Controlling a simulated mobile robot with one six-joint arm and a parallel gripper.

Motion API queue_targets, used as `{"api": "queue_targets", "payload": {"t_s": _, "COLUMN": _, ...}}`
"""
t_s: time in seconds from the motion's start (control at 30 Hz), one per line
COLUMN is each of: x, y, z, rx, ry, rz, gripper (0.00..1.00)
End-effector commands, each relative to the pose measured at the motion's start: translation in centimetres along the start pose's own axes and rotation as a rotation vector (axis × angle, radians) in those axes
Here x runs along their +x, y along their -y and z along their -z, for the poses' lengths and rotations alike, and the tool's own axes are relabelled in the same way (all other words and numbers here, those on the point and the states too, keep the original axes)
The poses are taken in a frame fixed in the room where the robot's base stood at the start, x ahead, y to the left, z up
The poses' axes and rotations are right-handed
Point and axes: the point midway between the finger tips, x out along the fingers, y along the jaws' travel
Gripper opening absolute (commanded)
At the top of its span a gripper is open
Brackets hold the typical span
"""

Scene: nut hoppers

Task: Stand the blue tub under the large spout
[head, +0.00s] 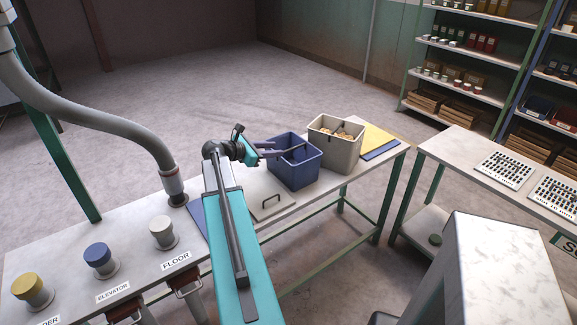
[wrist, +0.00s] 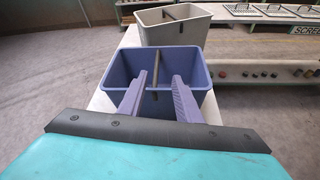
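The blue tub (head: 290,175) stands upright on the long white table, next to a grey tub (head: 344,155). In the wrist view the blue tub (wrist: 118,68) looks empty inside, with a dark handle bar (wrist: 156,72) across its top. My gripper (head: 301,150) reaches over the near side of the tub. In the wrist view my gripper (wrist: 163,78) is open, its two purple fingers apart with the bar between them. Whether either finger touches the bar I cannot tell.
Brown pieces show in the grey tub in the head view. Beyond are yellow and blue sheets (head: 380,145). A grey hose (head: 110,113) meets the table at left. Another table (head: 450,150) stands right.

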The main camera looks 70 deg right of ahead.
Motion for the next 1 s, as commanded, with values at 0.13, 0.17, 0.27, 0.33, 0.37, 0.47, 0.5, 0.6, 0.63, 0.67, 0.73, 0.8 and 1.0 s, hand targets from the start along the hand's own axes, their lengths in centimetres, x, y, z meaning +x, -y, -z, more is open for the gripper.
{"api": "queue_targets", "payload": {"t_s": 0.13, "x": -0.4, "y": -0.2, "z": 0.2, "rx": -0.002, "ry": -0.001, "rz": -0.006, "gripper": 0.31}}
{"api": "queue_targets", "payload": {"t_s": 0.17, "x": -0.5, "y": -0.3, "z": 0.2, "rx": -0.003, "ry": -0.002, "rz": -0.007, "gripper": 0.31}}
{"api": "queue_targets", "payload": {"t_s": 0.27, "x": -0.3, "y": -0.4, "z": 0.3, "rx": -0.003, "ry": -0.002, "rz": -0.008, "gripper": 0.31}}
{"api": "queue_targets", "payload": {"t_s": 0.33, "x": 0.1, "y": -0.5, "z": 0.3, "rx": -0.004, "ry": -0.002, "rz": -0.009, "gripper": 0.31}}
{"api": "queue_targets", "payload": {"t_s": 0.37, "x": 0.3, "y": -0.5, "z": 0.3, "rx": -0.004, "ry": -0.002, "rz": -0.009, "gripper": 0.31}}
{"api": "queue_targets", "payload": {"t_s": 0.47, "x": 1.4, "y": -0.6, "z": 0.3, "rx": -0.004, "ry": -0.002, "rz": -0.009, "gripper": 0.31}}
{"api": "queue_targets", "payload": {"t_s": 0.5, "x": 2.0, "y": -0.6, "z": 0.3, "rx": -0.005, "ry": -0.002, "rz": -0.009, "gripper": 0.31}}
{"api": "queue_targets", "payload": {"t_s": 0.6, "x": 3.4, "y": -0.6, "z": 0.3, "rx": -0.004, "ry": -0.002, "rz": -0.009, "gripper": 0.31}}
{"api": "queue_targets", "payload": {"t_s": 0.63, "x": 3.8, "y": -0.7, "z": 0.3, "rx": -0.005, "ry": -0.002, "rz": -0.009, "gripper": 0.31}}
{"api": "queue_targets", "payload": {"t_s": 0.67, "x": 4.2, "y": -0.7, "z": 0.3, "rx": -0.005, "ry": -0.002, "rz": -0.01, "gripper": 0.31}}
{"api": "queue_targets", "payload": {"t_s": 0.73, "x": 5.3, "y": -0.6, "z": 0.3, "rx": -0.005, "ry": -0.002, "rz": -0.01, "gripper": 0.31}}
{"api": "queue_targets", "payload": {"t_s": 0.8, "x": 6.2, "y": -0.7, "z": 0.4, "rx": -0.006, "ry": -0.002, "rz": -0.01, "gripper": 0.31}}
{"api": "queue_targets", "payload": {"t_s": 1.0, "x": 7.6, "y": -0.6, "z": 0.4, "rx": -0.005, "ry": -0.003, "rz": -0.012, "gripper": 0.31}}
